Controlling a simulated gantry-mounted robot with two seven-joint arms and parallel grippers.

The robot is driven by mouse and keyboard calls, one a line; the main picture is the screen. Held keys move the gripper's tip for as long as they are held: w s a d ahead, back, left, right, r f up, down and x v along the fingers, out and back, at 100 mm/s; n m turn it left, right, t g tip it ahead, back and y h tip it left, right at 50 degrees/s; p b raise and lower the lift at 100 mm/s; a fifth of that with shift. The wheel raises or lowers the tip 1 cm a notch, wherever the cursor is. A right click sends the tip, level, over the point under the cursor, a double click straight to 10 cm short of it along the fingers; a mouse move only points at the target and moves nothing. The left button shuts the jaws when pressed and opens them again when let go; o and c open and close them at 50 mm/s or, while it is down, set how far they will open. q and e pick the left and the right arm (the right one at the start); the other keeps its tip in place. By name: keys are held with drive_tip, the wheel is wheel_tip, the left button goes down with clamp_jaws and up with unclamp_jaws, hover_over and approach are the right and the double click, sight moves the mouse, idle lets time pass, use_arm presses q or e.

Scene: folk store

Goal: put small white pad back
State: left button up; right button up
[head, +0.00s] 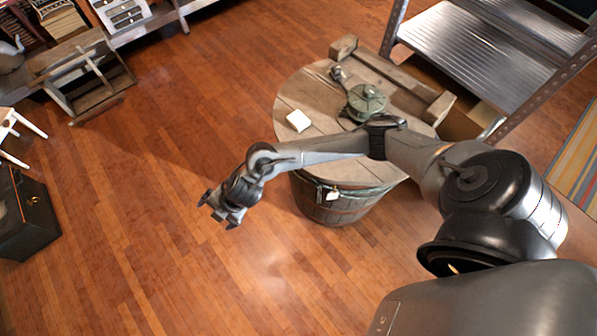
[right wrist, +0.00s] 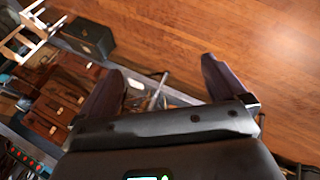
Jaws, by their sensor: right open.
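A small white pad (head: 298,121) lies on the left part of the round wooden barrel top (head: 290,100). My right gripper (head: 222,215) is out over the floor, left of the barrel and apart from the pad. In the right wrist view its two fingers (right wrist: 162,78) stand wide apart with nothing between them. The pad does not show in the right wrist view. My left gripper is in neither view.
A green-grey metal device (head: 366,101) and a wooden frame (head: 394,78) sit on the barrel top. A metal shelf (head: 470,60) stands behind it at the right. A black box (head: 28,222) is at the left. The floor (head: 150,160) between is clear.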

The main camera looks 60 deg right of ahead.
drive_tip(key=s+a+r+m+t, duration=0.2)
drive_tip(key=s+a+r+m, duration=0.2)
drive_tip(key=s+a+m, duration=0.15)
drive_tip(key=s+d+m+g+h, duration=0.3)
drive_tip(key=s+d+m, duration=0.7)
drive_tip(key=s+d, duration=0.4)
drive_tip(key=shift+s+d+m+g+h, duration=0.2)
drive_tip(key=shift+s+m+g+h, duration=0.25)
drive_tip(key=shift+s, duration=0.55)
drive_tip(key=shift+r, duration=0.15)
wheel_tip(320, 180, up, 40)
drive_tip(key=p, duration=4)
